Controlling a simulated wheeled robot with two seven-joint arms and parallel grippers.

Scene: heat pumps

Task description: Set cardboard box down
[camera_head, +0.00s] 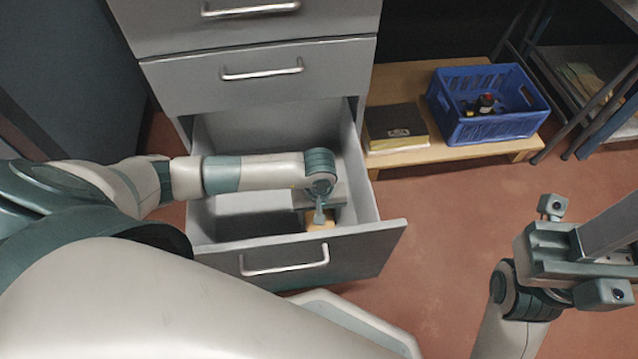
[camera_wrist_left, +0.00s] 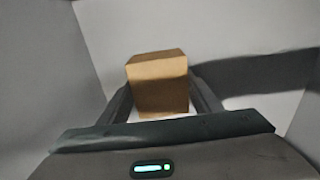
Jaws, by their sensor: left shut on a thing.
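The cardboard box (camera_wrist_left: 158,84) is a small brown block between the two fingers of my left gripper (camera_wrist_left: 160,100), seen in the left wrist view. My left gripper is shut on it. In the head view my left arm reaches down into the open bottom drawer (camera_head: 392,233), and a tan piece of the box (camera_head: 319,221) shows beneath the wrist. The left fingers are mostly hidden there by the wrist. I cannot tell whether the box touches the drawer floor. My right gripper (camera_head: 575,262) is at the lower right, away from the drawer; its fingertips are not clearly shown.
The grey cabinet (camera_head: 260,75) has closed drawers above the open one. A low wooden shelf (camera_head: 400,84) to the right holds a blue crate (camera_head: 488,130) with small items and a dark book (camera_head: 395,128). A metal rack stands far right. Red floor between is clear.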

